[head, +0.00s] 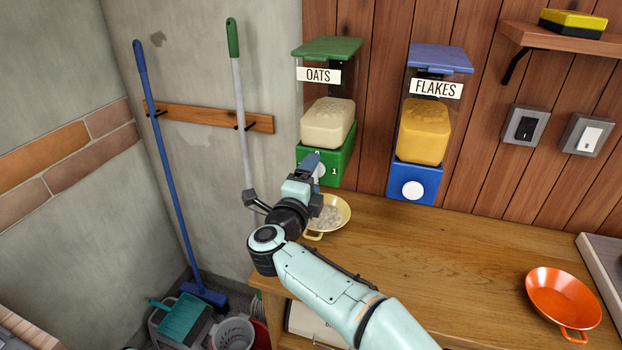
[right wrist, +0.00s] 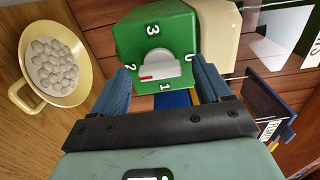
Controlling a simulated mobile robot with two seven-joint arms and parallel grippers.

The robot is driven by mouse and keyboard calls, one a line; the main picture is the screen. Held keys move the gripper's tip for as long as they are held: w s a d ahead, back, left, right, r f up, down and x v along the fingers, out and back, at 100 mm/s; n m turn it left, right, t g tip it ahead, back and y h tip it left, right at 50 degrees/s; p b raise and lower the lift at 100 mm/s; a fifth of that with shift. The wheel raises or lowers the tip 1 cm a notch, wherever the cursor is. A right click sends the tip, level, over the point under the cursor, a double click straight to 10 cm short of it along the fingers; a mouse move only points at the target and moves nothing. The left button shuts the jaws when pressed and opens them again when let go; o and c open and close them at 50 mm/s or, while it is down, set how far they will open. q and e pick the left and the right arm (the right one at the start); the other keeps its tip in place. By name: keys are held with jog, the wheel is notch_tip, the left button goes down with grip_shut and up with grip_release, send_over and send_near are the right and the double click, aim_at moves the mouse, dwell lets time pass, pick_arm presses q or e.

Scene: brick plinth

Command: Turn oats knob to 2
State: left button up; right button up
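The oats dispenser is a green box (head: 339,170) with a clear bin of pale oats above, labelled OATS, on the wooden wall. Its white knob (right wrist: 160,65) faces my right wrist camera, with 0, 1, 2 and 3 around it. The red mark on the knob's grip lies on the side toward the 2. My right gripper (head: 310,165) is in front of the knob and partly hides it in the head view. Its blue fingers (right wrist: 161,72) are open on either side of the knob, with visible gaps. My left gripper is out of view.
A yellow bowl (head: 342,213) holding pale oats stands on the counter (head: 440,245) below the dispenser. A blue flakes dispenser (head: 414,185) hangs to the right. An orange pan (head: 563,295) is at the counter's right. A broom and mop stand left.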

jog(key=shift+s, duration=0.15)
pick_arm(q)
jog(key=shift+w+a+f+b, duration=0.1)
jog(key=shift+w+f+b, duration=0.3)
pick_arm(e)
jog(key=v, duration=1.3)
